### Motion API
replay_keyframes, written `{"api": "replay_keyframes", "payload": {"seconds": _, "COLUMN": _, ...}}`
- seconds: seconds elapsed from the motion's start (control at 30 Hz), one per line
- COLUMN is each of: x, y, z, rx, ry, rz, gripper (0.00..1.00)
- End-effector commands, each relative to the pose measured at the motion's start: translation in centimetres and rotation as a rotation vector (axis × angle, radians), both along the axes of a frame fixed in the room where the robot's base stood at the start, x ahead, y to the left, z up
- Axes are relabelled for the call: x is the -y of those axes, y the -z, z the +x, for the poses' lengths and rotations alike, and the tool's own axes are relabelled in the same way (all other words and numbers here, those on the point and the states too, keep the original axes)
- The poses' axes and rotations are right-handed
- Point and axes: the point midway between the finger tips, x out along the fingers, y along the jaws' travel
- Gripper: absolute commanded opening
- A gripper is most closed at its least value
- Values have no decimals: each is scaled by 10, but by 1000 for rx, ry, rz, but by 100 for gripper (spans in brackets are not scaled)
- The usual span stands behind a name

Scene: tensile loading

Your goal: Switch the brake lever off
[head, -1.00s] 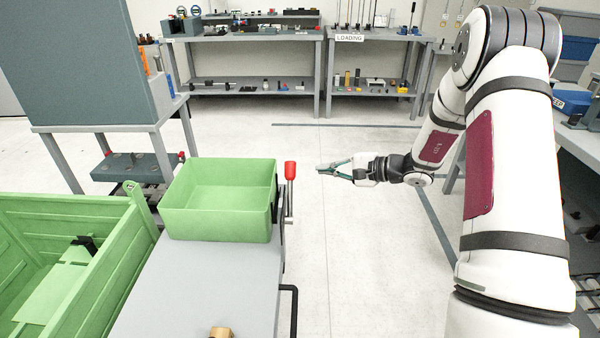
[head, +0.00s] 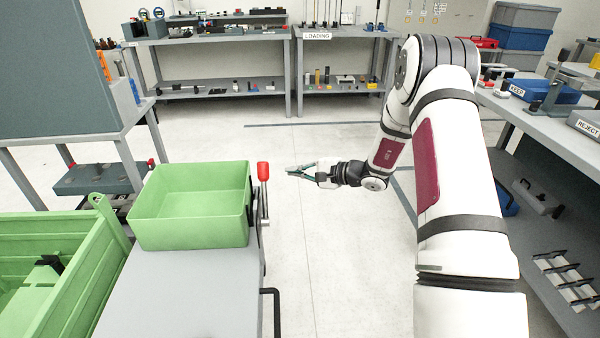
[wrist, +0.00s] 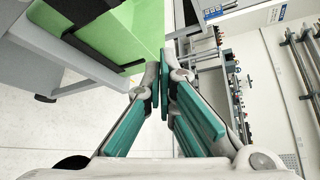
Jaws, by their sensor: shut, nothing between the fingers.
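The brake lever is a thin upright rod with a red knob (head: 263,171) at the right edge of the grey cart top (head: 180,295), beside the green bin (head: 195,235). My gripper (head: 288,171) is to the right of the red knob at about its height in the head view, apart from it and pointing left towards it. Its fingers are shut and empty. In the wrist view the fingertips (wrist: 163,70) meet in the middle, with the green bin (wrist: 125,35) at upper left. I cannot make out the red knob in the wrist view.
A larger green crate (head: 75,285) is at lower left. A black handle (head: 272,300) sticks out of the cart's right side. A shelf with a LOADING sign (head: 317,36) stands at the back. A bench with KEEP and REJECT boxes (head: 585,122) is on the right. Floor between is clear.

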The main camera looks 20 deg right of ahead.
Motion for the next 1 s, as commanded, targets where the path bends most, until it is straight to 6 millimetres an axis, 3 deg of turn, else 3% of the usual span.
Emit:
{"api": "replay_keyframes", "payload": {"seconds": 0.33, "x": -41, "y": 17, "z": 46, "rx": 0, "ry": -2, "rz": 2, "gripper": 0}}
{"api": "replay_keyframes", "payload": {"seconds": 0.6, "x": -55, "y": 1, "z": 20, "rx": -2, "ry": 0, "rz": 1, "gripper": 0}}
{"api": "replay_keyframes", "payload": {"seconds": 1.0, "x": -59, "y": -2, "z": 15, "rx": 0, "ry": 1, "rz": 0, "gripper": 0}}
